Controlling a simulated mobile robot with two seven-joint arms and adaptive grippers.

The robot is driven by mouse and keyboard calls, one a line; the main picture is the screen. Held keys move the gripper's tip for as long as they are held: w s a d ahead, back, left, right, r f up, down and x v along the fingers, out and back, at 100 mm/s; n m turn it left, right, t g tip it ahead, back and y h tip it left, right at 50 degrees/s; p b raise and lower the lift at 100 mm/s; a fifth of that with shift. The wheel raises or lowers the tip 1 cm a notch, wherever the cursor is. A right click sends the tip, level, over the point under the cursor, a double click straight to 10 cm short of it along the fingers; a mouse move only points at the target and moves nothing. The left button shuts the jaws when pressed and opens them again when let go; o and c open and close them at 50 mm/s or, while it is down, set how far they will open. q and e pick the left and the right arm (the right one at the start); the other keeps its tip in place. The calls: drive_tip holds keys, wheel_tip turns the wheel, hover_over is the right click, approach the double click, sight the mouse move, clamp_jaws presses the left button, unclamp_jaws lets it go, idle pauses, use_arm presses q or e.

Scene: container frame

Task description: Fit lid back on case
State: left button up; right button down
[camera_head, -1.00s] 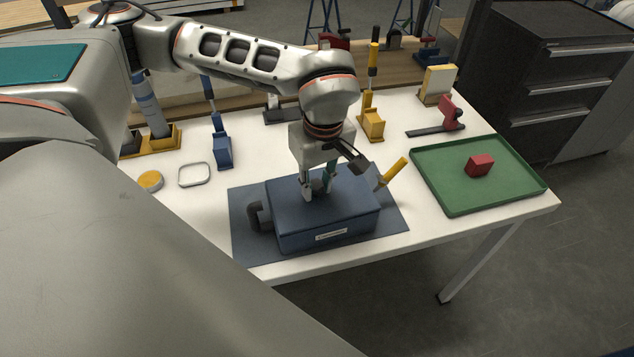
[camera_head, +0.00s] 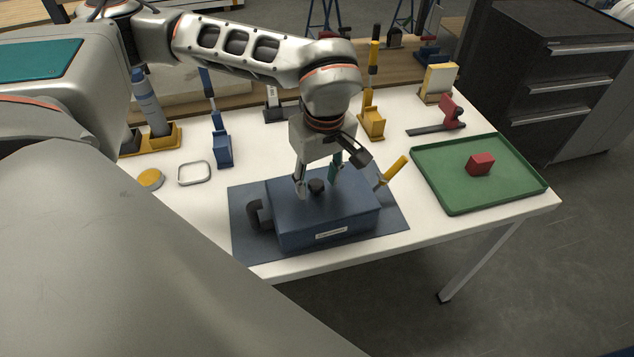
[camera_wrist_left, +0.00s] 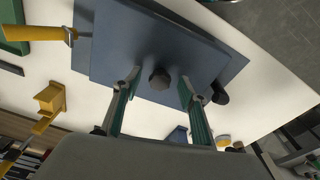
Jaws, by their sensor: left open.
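The blue case (camera_head: 325,225) sits on a dark blue mat (camera_head: 243,245) near the table's front edge. Its flat blue lid (camera_head: 350,198) lies on top and looks seated, with a dark knob (camera_head: 316,186) in the middle. A dark curved handle shows at the case's left side. My left gripper (camera_head: 318,184) is just above the lid, fingers apart on either side of the knob. The left wrist view shows the open fingers (camera_wrist_left: 157,88) with the knob (camera_wrist_left: 159,78) between them, touching neither. My right gripper is not seen.
A yellow-handled tool (camera_head: 394,171) leans by the case's right rear. A green tray (camera_head: 440,195) with a red block (camera_head: 480,164) is at the right. Yellow, blue and red fixtures stand along the back. A grey ring (camera_head: 194,173) and round yellow-topped piece (camera_head: 150,180) lie left.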

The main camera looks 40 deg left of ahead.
use_arm(q)
wheel_tip(320, 180, up, 10)
drive_tip(key=d, duration=0.1)
drive_tip(key=shift+s+r, duration=0.25)
drive_tip(key=shift+s, duration=0.1)
drive_tip(key=shift+d, duration=0.1)
